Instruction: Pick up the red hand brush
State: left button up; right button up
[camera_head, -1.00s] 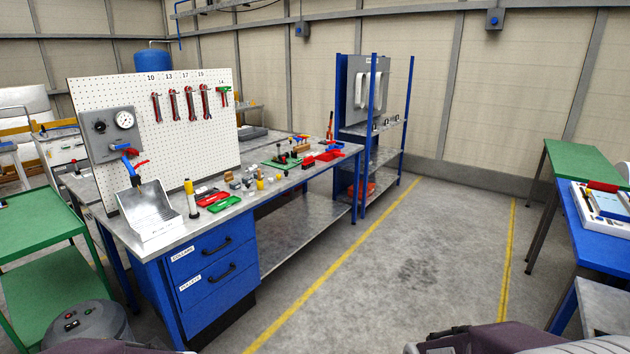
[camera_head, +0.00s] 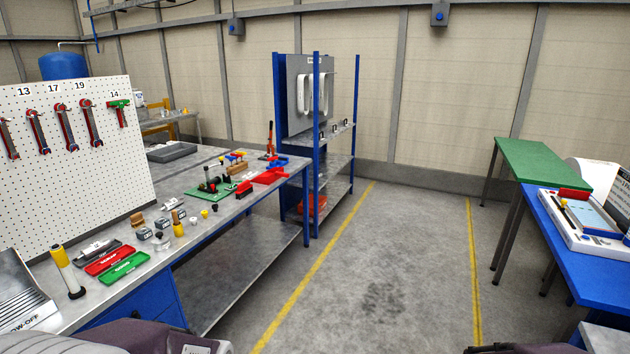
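I cannot make out a red hand brush for certain. A red bar-shaped object (camera_head: 574,195) lies at the back of a white tray (camera_head: 572,220) on the blue table at the right; it is too small to tell what it is. Other red items are on the workbench at the left: a red tray (camera_head: 108,259), red bins (camera_head: 269,176) and an upright red-handled tool (camera_head: 270,138). Neither gripper is in view; only parts of my arms show at the bottom edge.
The workbench (camera_head: 230,211) runs along the left, with a pegboard (camera_head: 75,220) above it. A blue-framed shelf rack (camera_head: 316,130) stands behind it. The blue table (camera_head: 575,262) and a green table (camera_head: 545,165) are at the right. The grey floor (camera_head: 400,260) between is clear.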

aim_at(245, 188)
jog(key=i+j+u, duration=0.25)
jog(key=i, duration=1.2)
jog(key=i+l+u, duration=0.2)
jog(key=i, duration=1.2)
jog(key=i+l+u, duration=0.1)
jog(key=i, duration=0.3)
jog(key=i+l+u, duration=0.1)
jog(key=i, duration=0.3)
jog(key=i+l, duration=0.2)
jog(key=l, duration=0.1)
